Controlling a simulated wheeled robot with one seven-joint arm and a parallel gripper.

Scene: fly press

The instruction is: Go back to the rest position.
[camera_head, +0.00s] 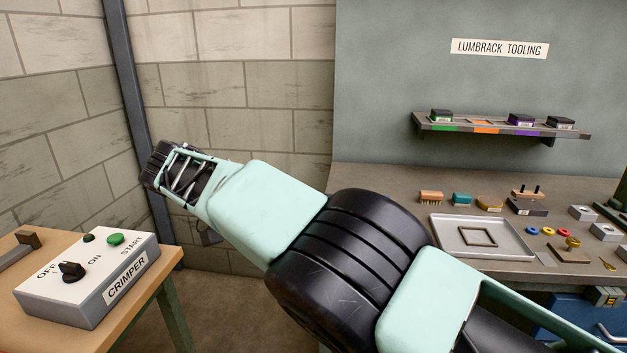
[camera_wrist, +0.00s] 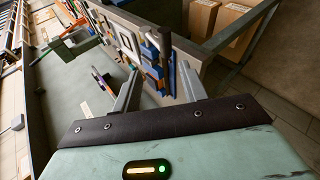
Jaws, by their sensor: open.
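My gripper (camera_wrist: 158,70) shows in the wrist view with its two grey fingers apart and nothing between them. Beyond the fingers, well off, is a bench side with several tools and parts, seen tilted. In the head view my arm reaches from the lower right up to the left, in front of the block wall (camera_head: 230,75). The dark far end of the arm shows there, but I cannot make out the fingers in that view.
A crimper control box (camera_head: 88,278) sits on a wooden table (camera_head: 25,265) at the left. At the right, a bench (camera_head: 385,185) holds a grey tray (camera_head: 512,248), brushes and small parts. A wall shelf (camera_head: 500,130) carries several dark blocks. Open floor shows between table and bench.

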